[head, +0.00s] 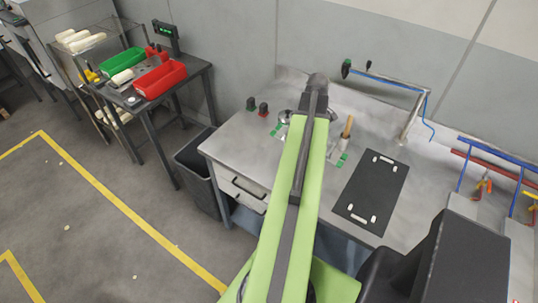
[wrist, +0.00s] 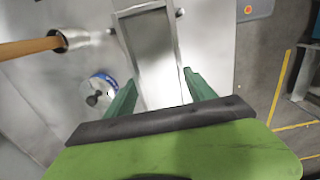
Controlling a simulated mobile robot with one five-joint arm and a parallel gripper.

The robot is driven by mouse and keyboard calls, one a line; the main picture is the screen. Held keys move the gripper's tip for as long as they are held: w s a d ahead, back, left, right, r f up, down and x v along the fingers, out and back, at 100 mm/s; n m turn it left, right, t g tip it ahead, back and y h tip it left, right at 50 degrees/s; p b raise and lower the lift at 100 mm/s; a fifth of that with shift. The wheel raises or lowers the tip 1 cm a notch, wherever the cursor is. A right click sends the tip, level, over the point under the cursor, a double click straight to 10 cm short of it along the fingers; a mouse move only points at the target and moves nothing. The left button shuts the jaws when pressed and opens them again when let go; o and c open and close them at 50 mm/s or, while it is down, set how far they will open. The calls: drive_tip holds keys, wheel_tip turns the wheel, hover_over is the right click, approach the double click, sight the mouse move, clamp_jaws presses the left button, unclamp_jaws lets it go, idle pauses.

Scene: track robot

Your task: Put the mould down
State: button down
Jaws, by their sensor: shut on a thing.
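The mould (wrist: 153,50) is a long grey metal box with a pale rim, in the upper middle of the wrist view. My gripper (wrist: 161,93) has its two green fingers on either side of the mould's near end, shut on it. The mould is over the grey metal bench top; I cannot tell whether it touches it.
A wooden-handled tool (wrist: 30,48) and a round white-and-blue tin (wrist: 98,90) are left of the mould. A black mat (head: 372,190) with white pieces lies on the bench's right. Two knobs (head: 263,109) stand at the back left edge. A dark bin (head: 197,170) stands left of the bench.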

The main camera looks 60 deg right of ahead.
drive_tip(key=w+a+f+b, duration=0.1)
drive_tip(key=w+f+b, duration=0.1)
drive_tip(key=w, duration=0.1)
drive_tip(key=w+a+f+b, duration=0.2)
drive_tip(key=w, duration=0.1)
drive_tip(key=w+a+f+b, duration=0.2)
drive_tip(key=w+f+b, duration=0.1)
drive_tip(key=shift+w+a, duration=0.25)
drive_tip(key=shift+w, duration=0.15)
drive_tip(key=shift+w+a, duration=0.1)
drive_tip(key=shift+w, duration=0.1)
wheel_tip(320, 180, down, 4)
drive_tip(key=b, duration=0.4)
drive_tip(key=shift+f, duration=0.2)
drive_tip(key=shift+r, duration=0.2)
drive_tip(key=shift+f, duration=0.2)
drive_tip(key=shift+c, duration=1.6)
unclamp_jaws()
drive_tip(key=shift+r, duration=0.1)
wheel_tip(320, 180, up, 12)
drive_tip(key=p, duration=1.2)
